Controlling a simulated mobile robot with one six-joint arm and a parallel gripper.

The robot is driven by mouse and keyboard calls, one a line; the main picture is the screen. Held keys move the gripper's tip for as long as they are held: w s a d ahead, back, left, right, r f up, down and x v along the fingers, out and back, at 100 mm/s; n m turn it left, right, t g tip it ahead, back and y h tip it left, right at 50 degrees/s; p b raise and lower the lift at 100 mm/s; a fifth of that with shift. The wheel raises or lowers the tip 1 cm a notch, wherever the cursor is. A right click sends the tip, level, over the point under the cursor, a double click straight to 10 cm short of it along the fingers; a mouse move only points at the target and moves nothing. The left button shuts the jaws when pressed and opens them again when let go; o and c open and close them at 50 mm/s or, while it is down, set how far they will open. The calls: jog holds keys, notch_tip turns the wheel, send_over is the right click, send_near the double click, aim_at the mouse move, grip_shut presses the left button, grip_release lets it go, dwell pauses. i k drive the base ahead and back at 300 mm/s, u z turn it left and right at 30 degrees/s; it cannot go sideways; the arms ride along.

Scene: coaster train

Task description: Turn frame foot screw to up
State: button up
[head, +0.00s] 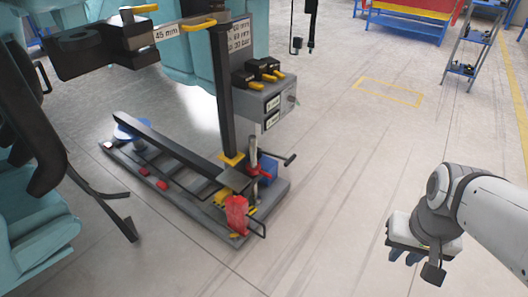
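A dark frame stands on a low grey base (275,195), with an upright black post (226,95) and a long sloping black beam (180,150). My gripper (405,258) is at the lower right, over bare floor, well apart from the frame. It points down with blue fingertips partly hidden; its opening is unclear.
A grey box (275,105) with black and yellow clamps is on the post. Teal machinery (40,240) and black arms (90,50) crowd the left. A shelf rack (470,45) and a blue-edged bench (405,25) stand at the back. Floor between frame and gripper is clear.

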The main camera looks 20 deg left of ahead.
aim_at(235, 239)
jog(key=k, duration=0.9)
jog(key=u, duration=1.7)
jog(key=i, duration=1.45)
